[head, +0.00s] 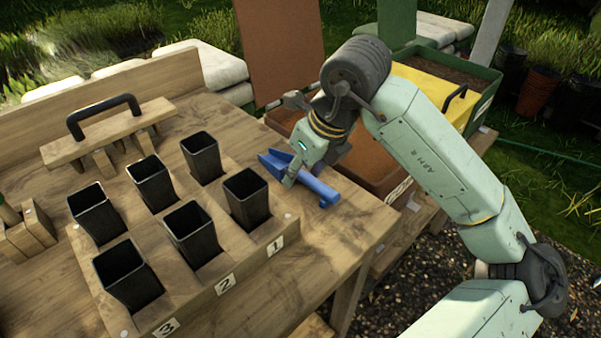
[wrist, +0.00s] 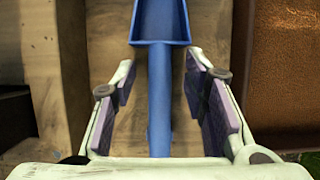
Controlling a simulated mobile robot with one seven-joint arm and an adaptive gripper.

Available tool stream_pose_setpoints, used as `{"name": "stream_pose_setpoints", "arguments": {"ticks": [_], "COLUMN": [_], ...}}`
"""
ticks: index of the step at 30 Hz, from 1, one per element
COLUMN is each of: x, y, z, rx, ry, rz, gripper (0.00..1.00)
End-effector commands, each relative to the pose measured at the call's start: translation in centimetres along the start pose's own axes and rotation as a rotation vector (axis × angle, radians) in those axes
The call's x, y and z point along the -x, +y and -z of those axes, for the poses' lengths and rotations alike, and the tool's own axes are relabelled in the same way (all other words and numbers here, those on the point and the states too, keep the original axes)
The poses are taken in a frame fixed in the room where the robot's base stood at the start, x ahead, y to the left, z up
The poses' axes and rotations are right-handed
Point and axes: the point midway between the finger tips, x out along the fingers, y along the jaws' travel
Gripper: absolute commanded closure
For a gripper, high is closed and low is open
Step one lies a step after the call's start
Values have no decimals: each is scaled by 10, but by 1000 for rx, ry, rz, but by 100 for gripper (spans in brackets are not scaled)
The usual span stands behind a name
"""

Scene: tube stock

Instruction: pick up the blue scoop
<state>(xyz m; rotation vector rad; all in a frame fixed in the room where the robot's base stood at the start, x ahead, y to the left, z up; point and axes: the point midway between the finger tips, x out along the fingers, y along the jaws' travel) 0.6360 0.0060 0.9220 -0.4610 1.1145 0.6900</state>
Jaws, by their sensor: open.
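The blue scoop (head: 319,187) lies on the wooden bench near its right edge, its pan to the upper left and its handle to the lower right. My gripper (head: 290,180) is low over it and hides part of its middle. In the wrist view the scoop (wrist: 159,95) runs up the middle of the picture, pan at the top. My gripper (wrist: 164,98) is open there, with one padded finger on each side of the handle and a gap on both sides. Neither finger appears to touch the handle.
A wooden rack with several black square tubes (head: 246,197) stands left of the scoop, numbered along its front. A wooden piece with a black handle (head: 103,114) sits behind it. A brown-filled tray (head: 375,165) stands just beyond the bench's right edge. The bench front (head: 330,245) is clear.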

Motion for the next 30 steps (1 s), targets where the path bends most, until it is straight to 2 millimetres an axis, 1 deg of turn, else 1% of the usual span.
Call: {"name": "stream_pose_setpoints", "arguments": {"ticks": [4, 21, 30], "x": [0, 0, 0], "y": [0, 0, 0], "z": [0, 0, 0], "rx": [1, 1, 1], "ry": [0, 0, 0], "rz": [0, 0, 0], "gripper": [61, 99, 100]}}
